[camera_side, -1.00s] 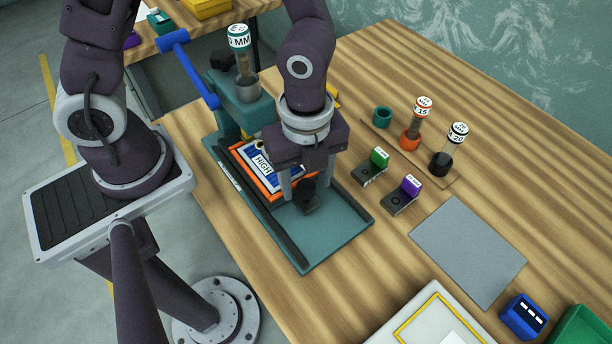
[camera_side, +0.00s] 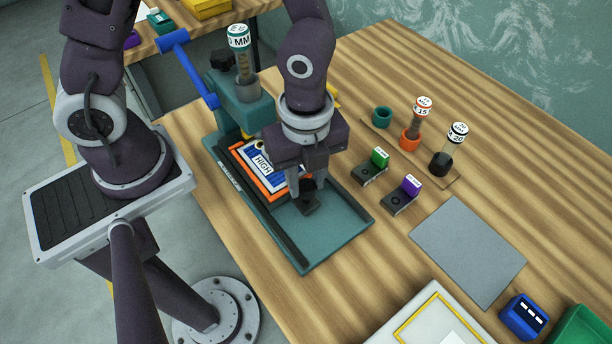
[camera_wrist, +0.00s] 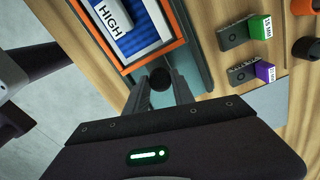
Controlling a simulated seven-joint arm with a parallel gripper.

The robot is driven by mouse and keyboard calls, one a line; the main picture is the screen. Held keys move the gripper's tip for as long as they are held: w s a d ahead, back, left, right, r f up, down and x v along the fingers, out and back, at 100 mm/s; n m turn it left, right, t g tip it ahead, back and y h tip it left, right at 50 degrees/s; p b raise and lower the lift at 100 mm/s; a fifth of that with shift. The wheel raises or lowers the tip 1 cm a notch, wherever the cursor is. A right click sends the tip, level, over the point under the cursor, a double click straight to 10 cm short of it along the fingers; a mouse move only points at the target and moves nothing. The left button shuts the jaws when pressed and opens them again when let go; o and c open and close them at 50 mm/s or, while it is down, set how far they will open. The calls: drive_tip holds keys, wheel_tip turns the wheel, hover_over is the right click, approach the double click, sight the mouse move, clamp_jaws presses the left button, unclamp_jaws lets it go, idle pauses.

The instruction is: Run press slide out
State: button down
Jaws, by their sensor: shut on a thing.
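The press slide is an orange-framed tray (camera_side: 246,174) with a blue and white card marked HIGH (camera_side: 263,163). It lies on the teal press base (camera_side: 335,234), between dark rails, with its back end close to the press head. My gripper (camera_side: 308,199) points down at the slide's front end and is shut on the black knob (camera_side: 309,186). In the wrist view the knob (camera_wrist: 160,79) sits between my two fingers (camera_wrist: 160,90), just below the orange frame (camera_wrist: 150,62). My gripper hides part of the slide's front in the side view.
The teal press (camera_side: 247,112) with a blue lever (camera_side: 190,70) stands behind the slide. Green (camera_side: 380,157) and purple (camera_side: 411,185) blocks sit in dark holders to the right. A grey mat (camera_side: 468,250) lies further right. The front of the base is clear.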

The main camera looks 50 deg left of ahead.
idle(0.7)
drive_tip(key=d, duration=1.2)
drive_tip(key=shift+d+r, duration=0.1)
drive_tip(key=shift+d, duration=0.2)
drive_tip(key=c, duration=1.2)
unclamp_jaws()
drive_tip(key=shift+d, duration=0.1)
drive_tip(key=shift+o, duration=0.7)
wheel_tip(320, 180, up, 7)
